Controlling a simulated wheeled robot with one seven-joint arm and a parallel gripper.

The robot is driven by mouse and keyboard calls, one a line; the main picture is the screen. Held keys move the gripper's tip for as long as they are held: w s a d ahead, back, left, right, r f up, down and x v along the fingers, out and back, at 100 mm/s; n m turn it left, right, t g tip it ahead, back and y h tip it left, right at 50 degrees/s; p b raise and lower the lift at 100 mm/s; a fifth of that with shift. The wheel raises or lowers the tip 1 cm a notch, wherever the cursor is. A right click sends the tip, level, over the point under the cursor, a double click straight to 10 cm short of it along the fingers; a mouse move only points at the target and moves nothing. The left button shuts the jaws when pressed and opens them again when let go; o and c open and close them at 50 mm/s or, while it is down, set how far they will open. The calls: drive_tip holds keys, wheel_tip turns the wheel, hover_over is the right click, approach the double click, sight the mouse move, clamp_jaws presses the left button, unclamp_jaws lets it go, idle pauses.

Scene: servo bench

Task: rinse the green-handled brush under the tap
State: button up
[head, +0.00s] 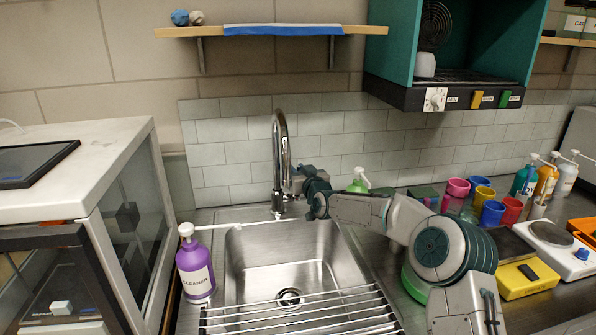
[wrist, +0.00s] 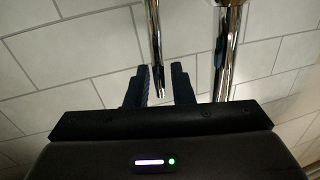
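The chrome tap (head: 281,150) rises behind the sink (head: 240,265) in the head view. My gripper (head: 298,183) is at the right side of the tap, low on its body. In the wrist view my gripper's two dark fingers (wrist: 161,84) stand apart, with a thin chrome rod (wrist: 156,50) reaching between them. A gap shows between the rod and the right finger; I cannot tell whether the left finger touches it. A thicker chrome pipe (wrist: 229,55) is right of the fingers. I cannot make out the green-handled brush in either view. No water stream is visible.
A purple cleaner bottle (head: 195,268) stands left of the sink. A metal rack (head: 300,312) spans the sink's front. A green pump bottle (head: 358,181) is behind my arm. Several cups (head: 492,213) and a yellow scale (head: 528,280) crowd the right counter. The basin looks empty.

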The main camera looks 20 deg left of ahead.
clamp_jaws()
